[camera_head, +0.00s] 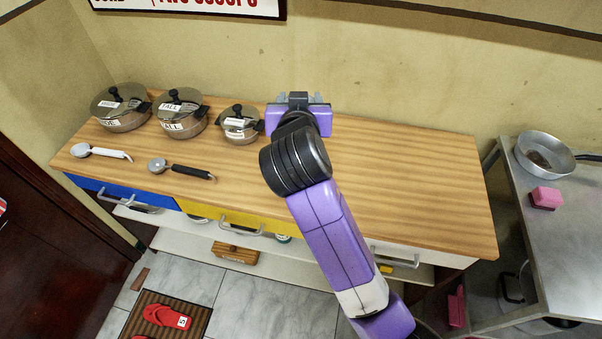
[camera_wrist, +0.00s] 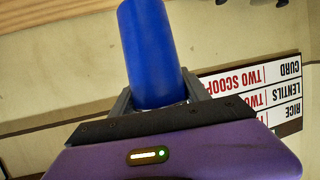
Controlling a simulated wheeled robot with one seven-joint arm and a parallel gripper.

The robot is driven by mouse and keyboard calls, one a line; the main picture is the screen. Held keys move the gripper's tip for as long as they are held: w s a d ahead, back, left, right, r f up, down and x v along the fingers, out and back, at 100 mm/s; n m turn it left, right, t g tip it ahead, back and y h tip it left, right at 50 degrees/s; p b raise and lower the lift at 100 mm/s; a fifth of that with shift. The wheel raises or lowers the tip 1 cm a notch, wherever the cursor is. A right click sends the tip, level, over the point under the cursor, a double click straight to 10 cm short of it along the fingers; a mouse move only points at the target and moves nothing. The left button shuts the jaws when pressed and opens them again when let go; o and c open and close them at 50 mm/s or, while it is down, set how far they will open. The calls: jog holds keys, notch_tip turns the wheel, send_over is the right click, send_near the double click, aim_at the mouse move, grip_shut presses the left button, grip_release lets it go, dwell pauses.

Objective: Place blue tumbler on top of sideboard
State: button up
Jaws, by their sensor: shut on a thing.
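The blue tumbler (camera_wrist: 152,55) is in the wrist view, between the fingers of my gripper (camera_wrist: 160,102), which is shut on it. The tumbler is hidden in the head view. In the head view my gripper (camera_head: 298,98) is over the back of the sideboard's wooden top (camera_head: 400,185), near the wall. The sideboard has a blue, a yellow and a white drawer front. How high the tumbler is above the top cannot be told.
Several lidded pots, among them a small pot (camera_head: 239,124), stand at the back left of the top. A white-handled ladle (camera_head: 105,153) and a black-handled one (camera_head: 182,169) lie in front. The right part of the top is clear. A metal table (camera_head: 575,225) with a pan (camera_head: 540,153) stands right.

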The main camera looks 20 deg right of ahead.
jog(key=f, duration=1.8)
jog(key=shift+w+d+f, duration=0.1)
jog(key=shift+w+f, duration=0.2)
jog(key=shift+f, duration=0.1)
jog(key=shift+f, duration=0.1)
jog(key=o, duration=1.4)
jog(key=shift+r+p, duration=0.25)
jog(key=shift+p, duration=0.1)
jog(key=b+v, duration=0.1)
jog(key=v, duration=1.1)
jog(key=shift+b, duration=0.3)
jog(key=shift+f, duration=0.1)
